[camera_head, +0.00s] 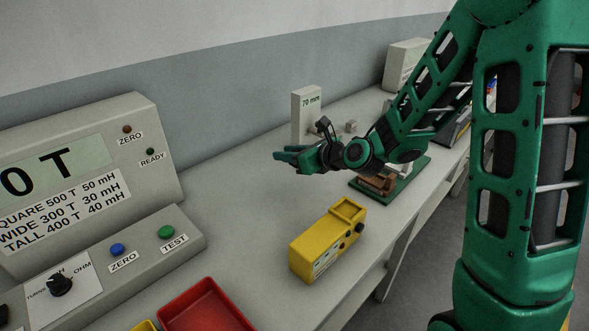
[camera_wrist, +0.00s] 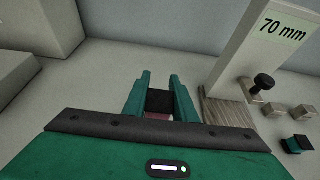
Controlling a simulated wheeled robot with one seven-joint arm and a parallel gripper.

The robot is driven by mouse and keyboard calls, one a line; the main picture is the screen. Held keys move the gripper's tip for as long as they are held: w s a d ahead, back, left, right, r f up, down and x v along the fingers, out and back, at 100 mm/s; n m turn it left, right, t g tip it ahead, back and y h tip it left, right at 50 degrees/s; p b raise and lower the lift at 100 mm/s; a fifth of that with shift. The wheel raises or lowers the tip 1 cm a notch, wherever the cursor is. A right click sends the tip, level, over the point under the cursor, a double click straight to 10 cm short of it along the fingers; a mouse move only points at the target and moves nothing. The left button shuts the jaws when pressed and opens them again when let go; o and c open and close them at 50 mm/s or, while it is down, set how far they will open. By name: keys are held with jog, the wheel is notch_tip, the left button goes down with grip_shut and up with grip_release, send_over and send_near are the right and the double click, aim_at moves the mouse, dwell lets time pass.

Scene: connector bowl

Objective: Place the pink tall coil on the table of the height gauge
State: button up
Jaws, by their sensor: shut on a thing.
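My gripper (camera_head: 290,157) is above the bench in the head view, pointing left, in front of the height gauge. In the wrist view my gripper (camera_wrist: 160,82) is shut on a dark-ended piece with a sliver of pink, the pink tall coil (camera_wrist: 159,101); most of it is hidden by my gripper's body. The height gauge (camera_wrist: 252,52), a pale column marked 70 mm, stands right of the fingers and also shows in the head view (camera_head: 304,108). A wood-grained block (camera_wrist: 222,109) is at its foot, right of the coil and apart from it; a black knob (camera_wrist: 264,82) is beside the column.
Small grey blocks (camera_wrist: 275,109) and a dark green-black piece (camera_wrist: 298,144) lie right of the gauge. A yellow device (camera_head: 326,242), a red tray (camera_head: 205,308) and a grey meter (camera_head: 90,180) are on the bench. A green board (camera_head: 409,180) lies under my arm.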

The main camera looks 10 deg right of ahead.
jog(key=w+d+f, duration=0.1)
jog(key=w+d, duration=0.1)
jog(key=w+d+f, duration=0.2)
jog(key=shift+w+d+f, duration=0.15)
jog(key=shift+d+f, duration=0.1)
jog(key=shift+f, duration=2.1)
jog(key=shift+f, duration=0.1)
jog(key=o, duration=1)
jog(key=shift+o, duration=0.2)
